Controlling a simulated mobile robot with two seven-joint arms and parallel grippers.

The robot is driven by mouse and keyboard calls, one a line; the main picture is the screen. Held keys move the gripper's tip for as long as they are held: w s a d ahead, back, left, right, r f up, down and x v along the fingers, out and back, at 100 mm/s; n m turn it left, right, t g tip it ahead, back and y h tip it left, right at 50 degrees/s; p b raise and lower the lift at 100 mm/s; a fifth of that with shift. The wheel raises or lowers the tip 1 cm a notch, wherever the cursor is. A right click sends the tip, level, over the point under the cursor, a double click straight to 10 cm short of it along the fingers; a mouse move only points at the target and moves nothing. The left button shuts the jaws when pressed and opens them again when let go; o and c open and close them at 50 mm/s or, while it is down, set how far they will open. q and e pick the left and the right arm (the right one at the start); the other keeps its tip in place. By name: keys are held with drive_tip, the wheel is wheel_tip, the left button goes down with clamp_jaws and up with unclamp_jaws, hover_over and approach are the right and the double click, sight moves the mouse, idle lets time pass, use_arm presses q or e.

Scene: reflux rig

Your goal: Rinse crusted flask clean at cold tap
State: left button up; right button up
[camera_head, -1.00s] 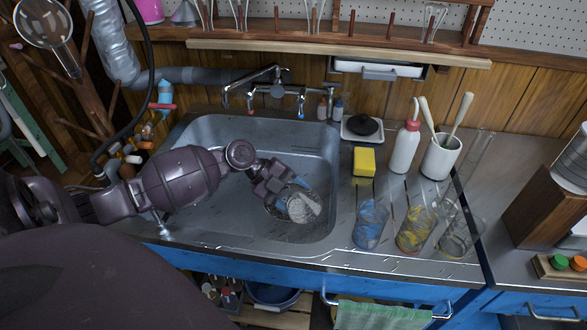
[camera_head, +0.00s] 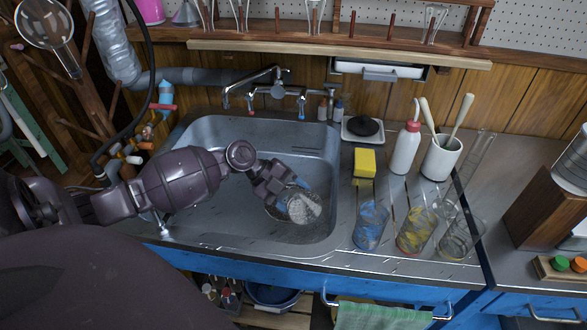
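The crusted flask (camera_head: 304,208) is in the steel sink (camera_head: 225,135), a rounded clear glass with a pale, whitish crust inside. My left gripper (camera_head: 286,196) reaches down into the sink at the flask's upper left side. Its blue fingertips are at the glass, partly hidden, and I cannot tell whether they press on it. The flask's neck is hidden by the gripper. The taps (camera_head: 278,92) stand at the sink's back edge, above and behind the flask. I see no water running. My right gripper is out of view.
Right of the sink stand a yellow sponge (camera_head: 364,162), a white bottle (camera_head: 404,150), a brush pot (camera_head: 440,158) and stained beakers (camera_head: 370,224). A wooden shelf (camera_head: 340,52) overhangs the back. The sink's left part is free apart from my arm.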

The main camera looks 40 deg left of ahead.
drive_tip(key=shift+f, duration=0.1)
use_arm(q)
drive_tip(key=shift+w+a+r+n+h+b, duration=0.1)
drive_tip(key=shift+w+a+n+h+b, duration=0.05)
drive_tip(key=shift+a+n+h+b, duration=0.15)
drive_tip(key=shift+w+r+h, duration=0.1)
drive_tip(key=shift+r+h, duration=0.15)
drive_tip(key=shift+h, duration=0.05)
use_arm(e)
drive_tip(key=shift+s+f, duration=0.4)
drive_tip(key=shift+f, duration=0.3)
use_arm(q)
drive_tip(key=shift+g, duration=0.3)
